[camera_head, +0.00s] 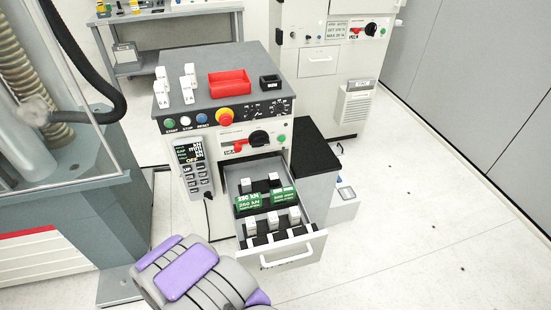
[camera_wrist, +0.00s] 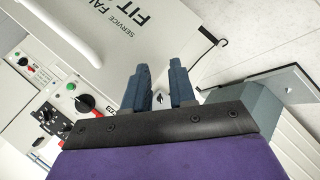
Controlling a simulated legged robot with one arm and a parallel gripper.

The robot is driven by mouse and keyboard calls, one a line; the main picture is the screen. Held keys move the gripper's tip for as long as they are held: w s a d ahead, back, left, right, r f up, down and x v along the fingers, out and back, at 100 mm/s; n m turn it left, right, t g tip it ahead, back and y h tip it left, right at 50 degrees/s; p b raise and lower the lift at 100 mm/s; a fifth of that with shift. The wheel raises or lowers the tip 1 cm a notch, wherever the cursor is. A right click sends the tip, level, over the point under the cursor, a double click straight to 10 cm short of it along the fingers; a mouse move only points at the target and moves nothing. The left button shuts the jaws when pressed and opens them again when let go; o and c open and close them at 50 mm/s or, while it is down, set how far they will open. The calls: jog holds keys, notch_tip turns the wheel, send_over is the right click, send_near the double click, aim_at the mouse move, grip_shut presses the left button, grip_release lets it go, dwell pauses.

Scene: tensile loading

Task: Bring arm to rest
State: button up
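My arm, grey with purple panels (camera_head: 190,270), is at the bottom of the head view, in front of the grey-topped cabinet (camera_head: 206,92). My gripper (camera_wrist: 160,82) shows in the wrist view with its two dark blue-grey fingers apart. A small pale patch with a dark mark shows between the fingers; I cannot tell what it is. No object is visibly clamped. The gripper's fingers do not show in the head view.
The cabinet's drawer (camera_head: 282,262) is pulled open, holding green blocks (camera_head: 264,202) and several pale pieces. A red tray (camera_head: 229,82) sits on top. A machine with a black hose (camera_head: 108,112) stands left. Floor (camera_head: 420,220) is clear at right.

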notch_tip(320, 180, up, 21)
jog(key=m+g+y, duration=0.5)
jog(key=g+y, duration=0.1)
jog(key=g, duration=0.1)
jog(key=s+d+r+m+g+h, duration=0.15)
jog(key=s+d+r, duration=0.35)
jog(key=d+r, duration=0.7)
jog(key=s+d+r+m+g+h, duration=0.1)
jog(key=s+d+r+m, duration=0.1)
jog(key=s+d, duration=0.5)
jog(key=s+d+r+m+g+h, duration=0.1)
jog(key=s+d+r+m, duration=0.1)
jog(key=s+d, duration=0.5)
jog(key=shift+d+r, duration=0.2)
jog(key=shift+r, duration=0.55)
jog(key=shift+g+h, duration=0.25)
